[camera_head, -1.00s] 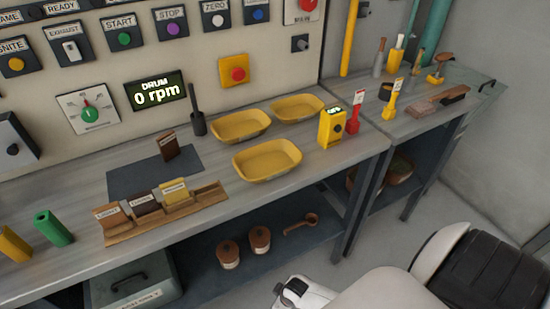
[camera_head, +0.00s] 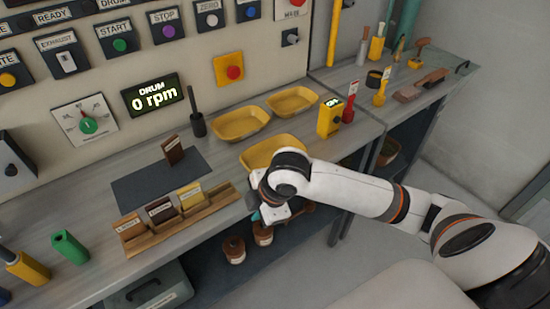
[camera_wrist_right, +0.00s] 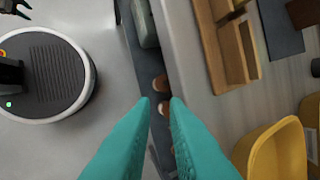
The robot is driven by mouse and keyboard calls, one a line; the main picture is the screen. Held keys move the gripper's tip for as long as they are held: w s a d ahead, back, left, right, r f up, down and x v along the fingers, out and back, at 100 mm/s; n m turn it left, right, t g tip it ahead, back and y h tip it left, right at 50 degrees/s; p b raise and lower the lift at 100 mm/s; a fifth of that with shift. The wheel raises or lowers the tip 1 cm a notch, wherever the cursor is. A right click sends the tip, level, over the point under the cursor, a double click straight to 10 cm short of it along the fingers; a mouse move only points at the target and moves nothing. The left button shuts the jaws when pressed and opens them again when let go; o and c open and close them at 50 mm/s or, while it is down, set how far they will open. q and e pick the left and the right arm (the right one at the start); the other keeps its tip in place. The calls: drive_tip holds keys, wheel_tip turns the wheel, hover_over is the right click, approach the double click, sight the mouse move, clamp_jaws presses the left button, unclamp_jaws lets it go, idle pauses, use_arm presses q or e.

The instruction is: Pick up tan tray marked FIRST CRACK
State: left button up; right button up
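A wooden rack (camera_head: 150,243) stands on the bench and holds three small labelled pieces. They are an orange-brown piece (camera_head: 133,236) at left, a dark brown one (camera_head: 163,214) in the middle and a yellow-tan one (camera_head: 191,197) at right. Their labels are too small to read, so I cannot tell which says FIRST CRACK. My right gripper (camera_head: 258,214) is at the bench's front edge, right of the rack and apart from it. In the wrist view its teal fingers (camera_wrist_right: 161,103) are apart with nothing between them. The rack also shows there (camera_wrist_right: 211,45).
A yellow tray (camera_head: 262,155) lies partly behind my right wrist, with two more behind it. A dark brown piece (camera_head: 173,150) stands on a dark mat (camera_head: 145,188) behind the rack. Jars (camera_head: 234,250) sit below.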

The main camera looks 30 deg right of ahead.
drive_tip(key=w+d+r+n+h, duration=0.1)
drive_tip(key=w+d+r, duration=0.2)
drive_tip(key=d+r, duration=0.3)
drive_tip(key=w+d+r+n+h, duration=0.15)
drive_tip(key=d+r, duration=0.25)
drive_tip(key=d, duration=0.4)
drive_tip(key=shift+g+y, duration=0.25)
drive_tip(key=shift+g, duration=0.05)
drive_tip(key=x, duration=0.7)
drive_tip(key=shift+w, duration=0.35)
drive_tip(key=p+x, duration=0.1)
drive_tip(key=x, duration=0.4)
drive_tip(key=shift+w+d, duration=0.15)
drive_tip(key=shift+d, duration=0.05)
clamp_jaws()
